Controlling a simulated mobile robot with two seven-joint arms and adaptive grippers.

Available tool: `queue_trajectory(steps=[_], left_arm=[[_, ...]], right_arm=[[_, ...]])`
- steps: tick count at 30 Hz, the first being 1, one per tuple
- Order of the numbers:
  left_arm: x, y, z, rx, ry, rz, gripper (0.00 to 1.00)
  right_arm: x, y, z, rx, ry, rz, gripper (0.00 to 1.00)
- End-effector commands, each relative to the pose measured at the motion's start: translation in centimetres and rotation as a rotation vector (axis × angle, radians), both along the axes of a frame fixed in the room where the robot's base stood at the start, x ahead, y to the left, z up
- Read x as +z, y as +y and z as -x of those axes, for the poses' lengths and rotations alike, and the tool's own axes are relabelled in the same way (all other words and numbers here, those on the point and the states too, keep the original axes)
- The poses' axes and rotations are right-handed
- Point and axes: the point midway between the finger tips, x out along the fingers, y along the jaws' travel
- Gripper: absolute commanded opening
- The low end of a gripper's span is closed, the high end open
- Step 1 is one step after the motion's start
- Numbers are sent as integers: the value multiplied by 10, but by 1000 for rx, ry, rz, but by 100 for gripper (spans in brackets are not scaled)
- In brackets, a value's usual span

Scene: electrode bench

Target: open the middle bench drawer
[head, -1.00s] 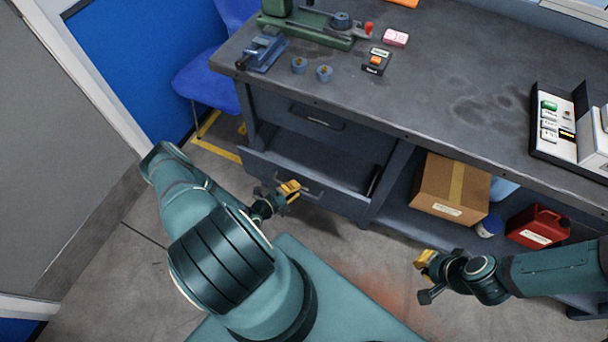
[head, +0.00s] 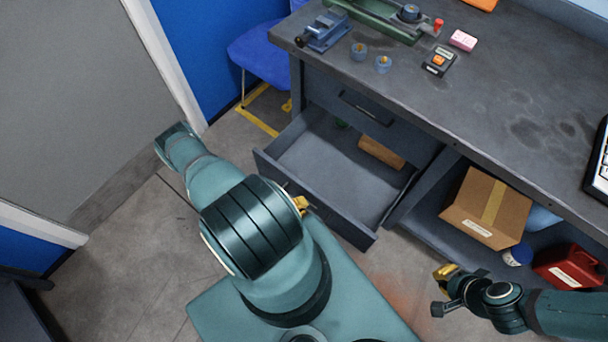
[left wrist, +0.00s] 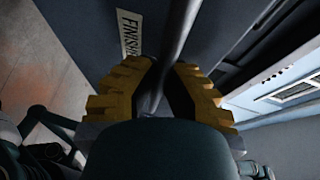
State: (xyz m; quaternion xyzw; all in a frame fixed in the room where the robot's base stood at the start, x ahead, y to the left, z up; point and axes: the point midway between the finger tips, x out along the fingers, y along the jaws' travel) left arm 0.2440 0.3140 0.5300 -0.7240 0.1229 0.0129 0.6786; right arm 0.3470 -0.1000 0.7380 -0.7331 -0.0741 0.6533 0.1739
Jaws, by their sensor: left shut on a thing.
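The bench drawer (head: 325,190) below the shut upper drawer (head: 365,105) stands pulled well out, its inside showing. A brown roll-like thing (head: 381,152) and a bit of something green lie toward its back. My left gripper (head: 301,204) is at the drawer's front, mostly hidden behind my own arm in the head view. In the left wrist view its yellow fingers (left wrist: 160,85) are shut on the bar handle (left wrist: 178,40), next to a label (left wrist: 129,33) reading "FINISH…". My right gripper (head: 442,290) is clear of the bench at the lower right; its opening is unclear.
The bench top (head: 510,105) carries a blue vise (head: 325,31), small blue pots and a pink block (head: 463,40). A cardboard box (head: 485,207) and red can (head: 568,267) stand under it at right. A blue chair (head: 262,62) is behind, left of the bench.

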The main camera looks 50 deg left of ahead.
Motion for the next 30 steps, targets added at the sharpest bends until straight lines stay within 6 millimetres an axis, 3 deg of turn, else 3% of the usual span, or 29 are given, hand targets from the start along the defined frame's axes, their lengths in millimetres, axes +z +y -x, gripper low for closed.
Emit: queue_trajectory(steps=[6, 7, 9, 20, 25, 30], left_arm=[[0, -3, 0, -5, 2, 5, 0], [0, -3, 0, -4, 2, 5, 17], [0, -3, 0, -4, 1, 5, 41], [0, 0, 2, -1, 2, 1, 41], [4, 4, 22, 1, 2, 0, 41], [10, 9, 56, 1, 4, 0, 41]], right_arm=[[0, 0, 0, 0, 0, 0, 0], [0, 0, 0, 0, 0, 0, 0], [0, 0, 0, 0, 0, 0, 0], [0, 0, 0, 0, 0, 0, 0], [0, 0, 0, 0, 0, 0, 0], [0, 0, 0, 0, 0, 0, 0]])
